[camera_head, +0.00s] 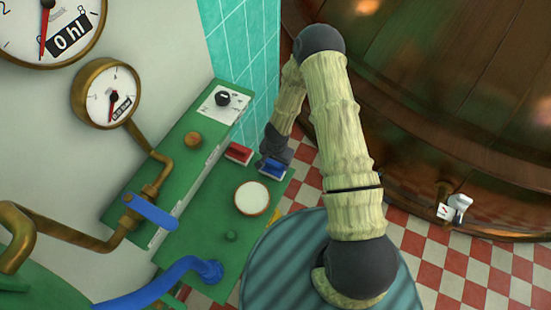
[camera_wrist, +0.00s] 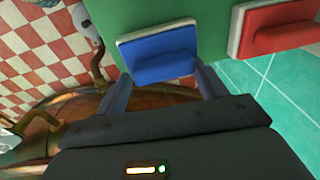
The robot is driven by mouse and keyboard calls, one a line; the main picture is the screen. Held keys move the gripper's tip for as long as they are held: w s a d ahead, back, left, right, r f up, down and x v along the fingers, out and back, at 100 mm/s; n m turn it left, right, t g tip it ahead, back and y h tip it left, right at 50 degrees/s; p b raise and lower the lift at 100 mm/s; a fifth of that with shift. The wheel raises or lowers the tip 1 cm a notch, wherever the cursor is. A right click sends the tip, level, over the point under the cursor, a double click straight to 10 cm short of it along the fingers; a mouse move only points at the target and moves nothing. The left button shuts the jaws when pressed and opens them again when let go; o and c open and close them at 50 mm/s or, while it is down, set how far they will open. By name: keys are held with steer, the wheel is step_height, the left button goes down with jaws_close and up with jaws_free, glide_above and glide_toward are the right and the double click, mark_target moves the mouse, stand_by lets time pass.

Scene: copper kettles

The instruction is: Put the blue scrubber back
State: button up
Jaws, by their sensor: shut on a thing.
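The blue scrubber (camera_head: 272,169) is at the corner of the green cabinet top, beside the red scrubber (camera_head: 238,153). In the wrist view the blue scrubber (camera_wrist: 160,55) has a pale base lying against or very close to the green surface; I cannot tell whether it touches. The red scrubber (camera_wrist: 281,25) shows at upper right there, apart from the blue one. My gripper (camera_wrist: 162,76) has one finger at each end of the blue block and is shut on it. In the head view my gripper (camera_head: 270,161) partly hides behind my forearm and wrist.
A panel with a black knob (camera_head: 222,100) is behind. A large copper kettle (camera_head: 440,100) stands at right over checkered floor.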

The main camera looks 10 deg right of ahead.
steer(key=shift+f, duration=0.3)
steer(key=o, duration=1.2)
steer(key=shift+w, duration=0.1)
steer(key=shift+a, duration=0.1)
steer(key=shift+r, duration=0.3)
step_height(320, 180, up, 17)
steer(key=s+p, duration=0.1)
steer(key=p, duration=0.4)
steer(key=shift+p, duration=0.3)
steer(key=shift+s, duration=0.1)
